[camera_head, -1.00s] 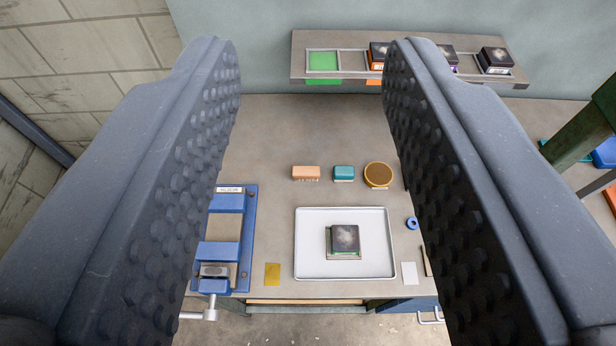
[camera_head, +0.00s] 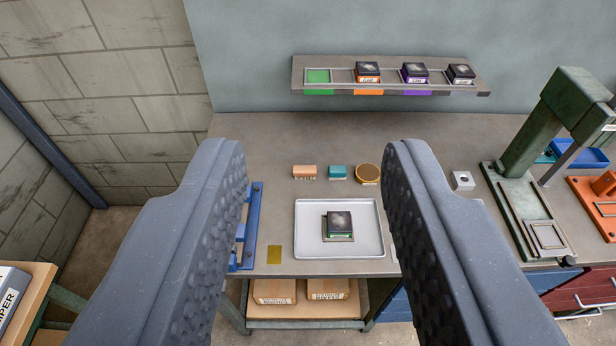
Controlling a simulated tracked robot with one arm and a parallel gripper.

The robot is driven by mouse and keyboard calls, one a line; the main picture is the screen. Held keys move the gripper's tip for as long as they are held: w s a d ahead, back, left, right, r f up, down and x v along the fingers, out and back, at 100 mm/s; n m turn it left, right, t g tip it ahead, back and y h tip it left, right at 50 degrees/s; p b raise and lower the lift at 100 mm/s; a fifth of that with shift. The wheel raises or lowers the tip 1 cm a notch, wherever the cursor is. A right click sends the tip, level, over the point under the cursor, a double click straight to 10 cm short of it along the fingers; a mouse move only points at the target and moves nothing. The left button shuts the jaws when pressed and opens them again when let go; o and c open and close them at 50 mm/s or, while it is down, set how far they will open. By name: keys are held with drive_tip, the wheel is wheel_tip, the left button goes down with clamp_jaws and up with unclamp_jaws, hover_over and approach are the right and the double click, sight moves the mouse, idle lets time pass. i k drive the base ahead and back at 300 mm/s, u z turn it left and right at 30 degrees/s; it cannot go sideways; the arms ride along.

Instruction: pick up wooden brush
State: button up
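My gripper (camera_head: 316,155) is open and empty. Its two dark, knobbed fingers reach over the workbench (camera_head: 270,140), wide apart. I cannot make out a wooden brush for certain. A thin brownish stick right of the white tray (camera_head: 312,250) showed earlier; the right finger now covers that area. Behind the tray stand a peach block (camera_head: 304,171), a teal block (camera_head: 337,171) and a round brown-topped tin (camera_head: 367,173). A dark square block (camera_head: 340,223) sits in the tray.
A blue vise (camera_head: 255,215) is partly behind the left finger. A yellow card (camera_head: 274,255) lies left of the tray. A green press (camera_head: 535,130) stands at right, beside a small metal block (camera_head: 462,181). A wall shelf (camera_head: 385,85) holds dark blocks.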

sight(302, 171)
drive_tip(key=z, duration=0.05)
drive_tip(key=i, duration=1.25)
drive_tip(key=u, duration=0.6)
